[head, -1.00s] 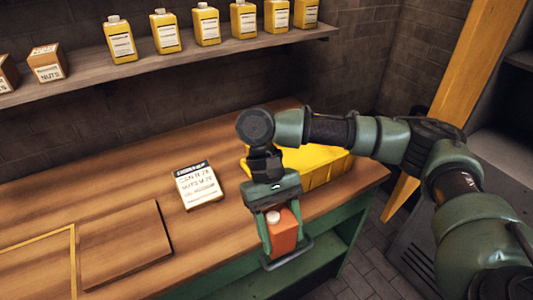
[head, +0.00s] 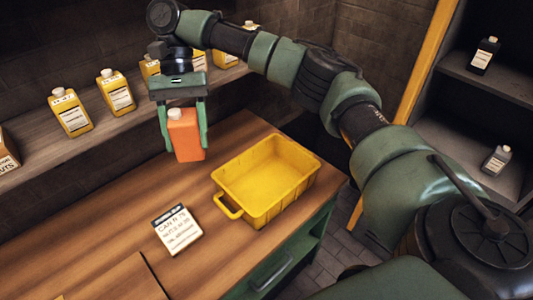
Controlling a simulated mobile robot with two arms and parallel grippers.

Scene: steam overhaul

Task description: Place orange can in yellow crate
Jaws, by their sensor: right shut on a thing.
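The orange can (head: 186,137), a boxy can with a white cap, is held upright between the green fingers of my right gripper (head: 184,128). The gripper is shut on it. The can hangs above the back of the workbench, behind and to the left of the yellow crate. The yellow crate (head: 228,205) stands on the bench near its right end, with its open top facing up and its inside empty. A handle shows at its left side. My left gripper is not in view.
A label card (head: 177,229) lies on the wooden bench (head: 118,220) left of the crate. A wall shelf (head: 30,168) with several yellow bottles runs behind my right gripper. A dark rack (head: 485,90) with bottles stands at the right.

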